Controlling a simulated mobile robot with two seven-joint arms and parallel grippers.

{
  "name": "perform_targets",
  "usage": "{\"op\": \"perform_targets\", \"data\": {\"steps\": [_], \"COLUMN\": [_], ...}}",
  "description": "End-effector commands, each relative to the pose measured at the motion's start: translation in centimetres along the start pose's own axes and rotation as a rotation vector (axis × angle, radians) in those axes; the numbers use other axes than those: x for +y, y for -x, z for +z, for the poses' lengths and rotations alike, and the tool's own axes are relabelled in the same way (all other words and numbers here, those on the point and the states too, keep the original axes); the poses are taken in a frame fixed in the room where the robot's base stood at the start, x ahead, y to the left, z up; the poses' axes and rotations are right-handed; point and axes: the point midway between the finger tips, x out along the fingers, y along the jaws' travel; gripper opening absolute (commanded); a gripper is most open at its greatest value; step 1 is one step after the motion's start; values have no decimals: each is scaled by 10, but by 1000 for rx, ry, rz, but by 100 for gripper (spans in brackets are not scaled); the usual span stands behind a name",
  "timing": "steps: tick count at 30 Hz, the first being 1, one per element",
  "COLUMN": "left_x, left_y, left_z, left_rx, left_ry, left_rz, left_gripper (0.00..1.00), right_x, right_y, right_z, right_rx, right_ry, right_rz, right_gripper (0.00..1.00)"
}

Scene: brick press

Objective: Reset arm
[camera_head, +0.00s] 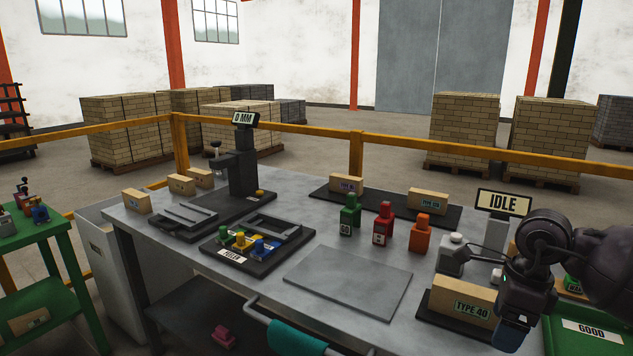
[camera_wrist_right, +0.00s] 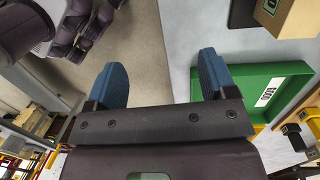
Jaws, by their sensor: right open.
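My right gripper (camera_head: 510,333) hangs at the right front of the grey workbench, near the brick marked TYPE 40 (camera_head: 464,303). In the right wrist view my right gripper (camera_wrist_right: 163,80) has its two blue fingers wide apart with nothing between them. The bench edge and the floor show beyond the fingers. The green tray marked GOOD (camera_head: 590,330) lies just right of this gripper, and it also shows beside the right finger in the wrist view (camera_wrist_right: 296,74). My left gripper is not in view.
The press (camera_head: 243,165) stands at the back left of the bench. Green (camera_head: 349,216), red (camera_head: 383,226) and orange (camera_head: 421,234) blocks stand mid-bench. The IDLE display (camera_head: 504,203) stands at the right. A bare grey plate (camera_head: 348,282) lies in front. A yellow rail (camera_head: 356,150) runs behind.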

Motion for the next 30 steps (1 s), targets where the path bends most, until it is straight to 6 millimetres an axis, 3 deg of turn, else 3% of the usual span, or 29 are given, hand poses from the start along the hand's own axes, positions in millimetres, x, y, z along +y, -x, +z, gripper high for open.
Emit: {"op": "perform_targets", "data": {"steps": [3, 9, 15, 17, 23, 26, 30], "left_x": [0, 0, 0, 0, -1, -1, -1], "left_y": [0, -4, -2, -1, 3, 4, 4], "left_z": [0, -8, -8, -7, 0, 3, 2], "left_rx": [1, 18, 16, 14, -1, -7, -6], "left_ry": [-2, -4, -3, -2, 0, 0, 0], "left_rz": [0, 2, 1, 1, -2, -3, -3], "left_gripper": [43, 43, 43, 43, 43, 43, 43], "right_x": [26, 79, 134, 144, 150, 141, 124], "right_y": [-29, -64, -80, -80, -79, -86, -108], "right_z": [18, 53, 90, 98, 105, 97, 71], "right_rx": [-121, -374, -714, -813, -1113, -1239, -1379], "right_ry": [-11, -89, -319, -418, -835, -1088, -1492], "right_rz": [132, 395, 749, 853, 1166, 1298, 1450], "right_gripper": [78, 78, 78, 78, 78, 78, 78]}}
